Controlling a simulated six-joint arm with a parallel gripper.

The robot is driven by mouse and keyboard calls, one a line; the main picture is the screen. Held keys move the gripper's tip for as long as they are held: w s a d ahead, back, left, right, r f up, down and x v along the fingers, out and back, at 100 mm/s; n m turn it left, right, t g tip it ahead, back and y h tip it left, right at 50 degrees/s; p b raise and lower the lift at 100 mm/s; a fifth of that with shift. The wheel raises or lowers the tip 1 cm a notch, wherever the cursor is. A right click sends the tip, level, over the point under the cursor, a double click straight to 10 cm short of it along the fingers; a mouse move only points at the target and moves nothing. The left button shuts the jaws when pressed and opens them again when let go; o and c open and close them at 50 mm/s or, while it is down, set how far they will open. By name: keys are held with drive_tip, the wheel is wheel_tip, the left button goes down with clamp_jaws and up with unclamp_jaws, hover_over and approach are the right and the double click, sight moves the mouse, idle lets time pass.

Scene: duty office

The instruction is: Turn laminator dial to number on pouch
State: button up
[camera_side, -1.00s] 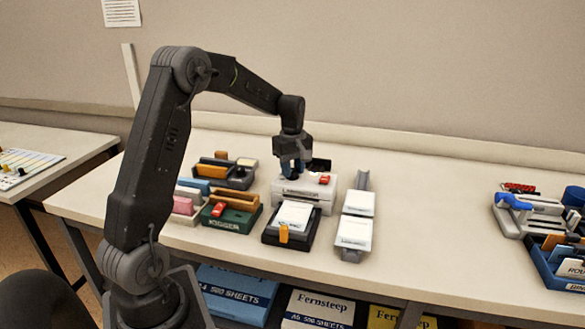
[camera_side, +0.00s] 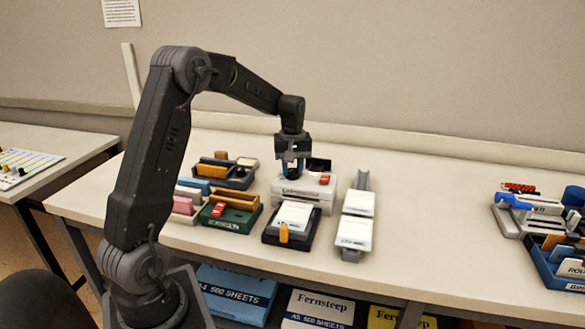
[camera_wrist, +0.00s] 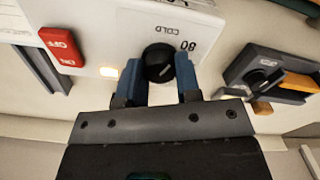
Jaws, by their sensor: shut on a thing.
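The laminator (camera_side: 304,190) is a white box on the table, with a red switch (camera_wrist: 61,46) marked OFF and a lit amber lamp (camera_wrist: 109,72). Its black dial (camera_wrist: 159,62) shows in the wrist view, with "COLD" and "80" printed beside it. My gripper (camera_wrist: 158,78) points down over the laminator's top, its two blue fingers closed on the dial from both sides. It also shows in the side view (camera_side: 292,168). White pouches (camera_side: 293,215) lie on a black tray in front of the laminator; any number on them is too small to read.
A green holder (camera_side: 232,218) and a dark organizer (camera_side: 226,174) stand to the left. A blue card box (camera_side: 558,268) is far right, with clear table between.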

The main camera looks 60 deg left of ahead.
sight(292, 170)
drive_tip(key=m, duration=1.1)
drive_tip(key=shift+m, duration=2.1)
drive_tip(key=o, duration=0.9)
drive_tip(key=shift+r, duration=0.15)
wheel_tip(292, 170, up, 14)
drive_tip(key=shift+f, duration=0.2)
